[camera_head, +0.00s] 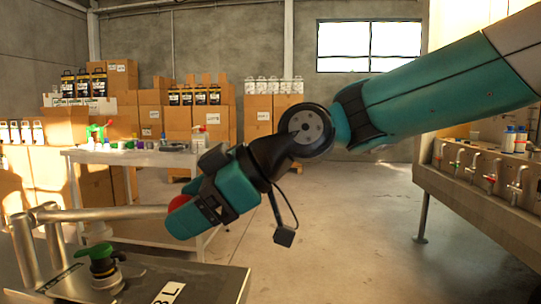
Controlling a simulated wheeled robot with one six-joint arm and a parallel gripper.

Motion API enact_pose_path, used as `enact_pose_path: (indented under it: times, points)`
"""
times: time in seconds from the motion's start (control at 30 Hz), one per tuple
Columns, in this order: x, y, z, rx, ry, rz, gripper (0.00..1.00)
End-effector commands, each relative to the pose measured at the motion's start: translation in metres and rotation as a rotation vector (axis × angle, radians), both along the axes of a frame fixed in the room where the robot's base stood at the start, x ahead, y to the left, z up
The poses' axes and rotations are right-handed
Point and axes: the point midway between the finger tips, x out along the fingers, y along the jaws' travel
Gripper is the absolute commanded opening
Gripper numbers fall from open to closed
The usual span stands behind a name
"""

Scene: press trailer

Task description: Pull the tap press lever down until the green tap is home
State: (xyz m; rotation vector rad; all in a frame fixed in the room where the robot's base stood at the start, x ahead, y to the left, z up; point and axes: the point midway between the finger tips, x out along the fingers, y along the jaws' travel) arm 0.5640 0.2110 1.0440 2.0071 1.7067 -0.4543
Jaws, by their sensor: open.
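The tap press lever (120,213) is a grey metal bar at the lower left. It runs nearly level to the right from the press frame (24,250) and ends in a red ball knob (179,202). A green tap (102,252) with a dark body stands upright below the lever on the press bench (215,282). My gripper (184,213) is open at the knob and covers part of it. I cannot tell whether the jaws touch the knob. The tap's lower end is hard to make out.
A white label (168,293) lies on the bench. A pale table (135,157) with small items stands behind, before stacked cardboard boxes (210,120). A steel counter (480,195) with several taps is at the right. The middle floor is clear.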

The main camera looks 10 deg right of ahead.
Motion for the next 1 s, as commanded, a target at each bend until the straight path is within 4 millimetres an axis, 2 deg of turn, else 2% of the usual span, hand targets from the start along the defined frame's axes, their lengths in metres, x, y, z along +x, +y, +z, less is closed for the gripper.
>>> enact_pose_path:
  times: [0.4, 0.6, 0.8, 1.0]
  points:
    - [-0.016, -0.085, 0.055, -0.001, -0.002, -0.009, 0.69]
    - [-0.024, -0.118, 0.076, -0.002, 0.000, -0.004, 0.69]
    - [-0.028, -0.134, 0.085, -0.003, 0.001, -0.001, 0.69]
    - [-0.029, -0.136, 0.086, -0.002, 0.002, 0.002, 0.69]
